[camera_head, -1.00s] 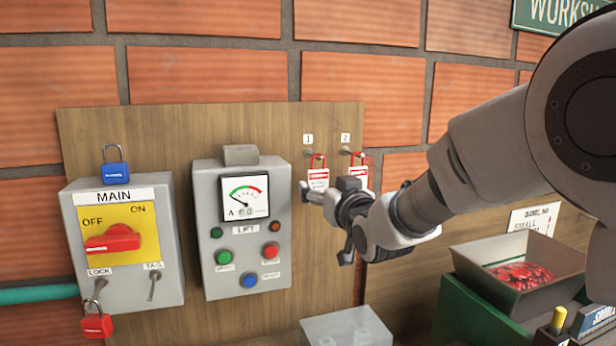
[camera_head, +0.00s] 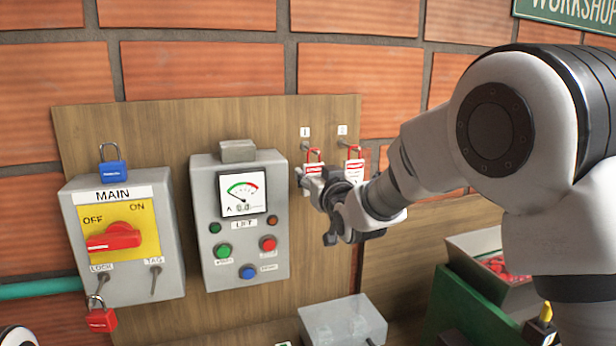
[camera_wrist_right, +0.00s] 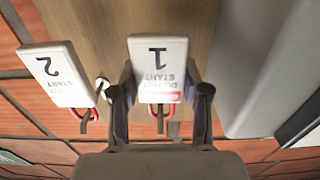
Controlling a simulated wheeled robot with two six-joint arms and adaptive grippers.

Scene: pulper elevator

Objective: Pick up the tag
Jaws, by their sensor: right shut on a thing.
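Two white tags with red loops hang from hooks on the wooden board. Tag 1 (camera_head: 314,168) hangs at the left hook and tag 2 (camera_head: 354,168) at the right one. My right gripper (camera_head: 307,180) is at tag 1 and hides its lower part. In the right wrist view, tag 1 (camera_wrist_right: 159,68) is between the two fingers of the right gripper (camera_wrist_right: 160,93), which is shut on it. Tag 2 (camera_wrist_right: 57,75) hangs free beside it there. Tag 1's red loop (camera_wrist_right: 160,118) shows below it in that view. My left gripper is out of view.
The grey lift panel (camera_head: 240,240) is just left of the right gripper. Further left is the MAIN switch box (camera_head: 125,270) with a blue padlock (camera_head: 113,173) and a red padlock (camera_head: 101,320). A clear box (camera_head: 343,325) stands below; an open bin (camera_head: 480,245) is at right.

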